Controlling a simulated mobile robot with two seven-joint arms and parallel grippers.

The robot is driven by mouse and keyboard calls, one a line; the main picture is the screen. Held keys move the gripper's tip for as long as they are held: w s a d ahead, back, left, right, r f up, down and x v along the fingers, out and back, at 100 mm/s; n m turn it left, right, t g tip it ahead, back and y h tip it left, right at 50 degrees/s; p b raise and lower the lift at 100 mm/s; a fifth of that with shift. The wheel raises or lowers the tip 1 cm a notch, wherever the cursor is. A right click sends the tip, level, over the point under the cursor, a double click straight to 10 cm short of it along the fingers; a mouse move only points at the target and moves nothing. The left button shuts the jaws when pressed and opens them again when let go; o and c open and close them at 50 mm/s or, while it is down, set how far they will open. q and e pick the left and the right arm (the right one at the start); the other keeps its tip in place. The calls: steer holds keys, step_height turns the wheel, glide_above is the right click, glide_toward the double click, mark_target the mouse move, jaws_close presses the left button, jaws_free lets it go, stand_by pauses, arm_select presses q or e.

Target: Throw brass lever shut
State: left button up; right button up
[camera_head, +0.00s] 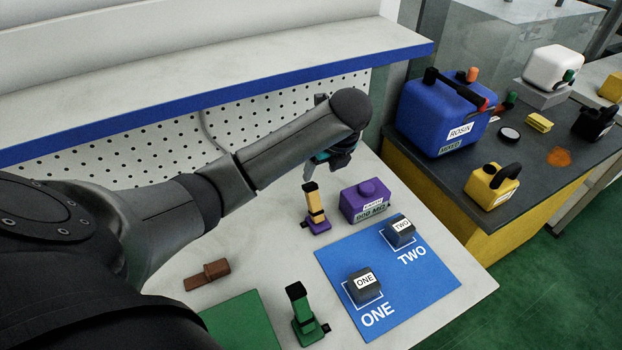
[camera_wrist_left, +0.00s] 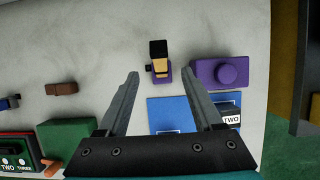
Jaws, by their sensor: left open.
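The brass lever (camera_head: 314,203) is a yellow-brass handle with a black tip on a purple base, and it stands up from the pale bench. In the left wrist view the lever (camera_wrist_left: 159,56) shows just beyond the fingertips, between their lines. My left gripper (camera_head: 322,172) is open and empty above the bench, behind the lever in the head view. In the left wrist view the gripper (camera_wrist_left: 160,73) has its two fingers wide apart. I cannot tell its exact height above the lever. My right gripper is not in view.
A purple box (camera_head: 366,203) stands close right of the lever. A blue mat (camera_head: 415,282) bears blocks ONE (camera_head: 363,285) and TWO (camera_head: 400,232). A green lever (camera_head: 305,318) stands in front. A brown piece (camera_head: 207,276) lies left. The pegboard (camera_head: 180,145) bounds the back.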

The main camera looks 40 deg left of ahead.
arm_select(q)
steer(key=f, duration=0.1)
steer(key=b, duration=0.2)
glide_above(313, 189)
steer(key=s+d, duration=0.1)
steer(key=d, duration=0.1)
steer(key=f, duration=0.4)
steer(key=shift+s+f, duration=0.2)
steer(key=shift+f, duration=0.05)
steer(key=b+x, duration=0.1)
steer(key=x, duration=0.6)
steer(key=shift+w+a+f+b, duration=0.15)
steer(key=shift+w+b, duration=0.05)
steer(key=shift+b, duration=0.15)
steer(key=shift+x, duration=0.85)
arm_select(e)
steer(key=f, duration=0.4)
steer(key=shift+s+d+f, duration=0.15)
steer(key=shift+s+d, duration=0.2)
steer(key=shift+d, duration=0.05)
arm_select(q)
steer(key=shift+c, duration=0.3)
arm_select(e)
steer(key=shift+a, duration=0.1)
arm_select(q)
steer(key=c, duration=0.3)
jaws_close()
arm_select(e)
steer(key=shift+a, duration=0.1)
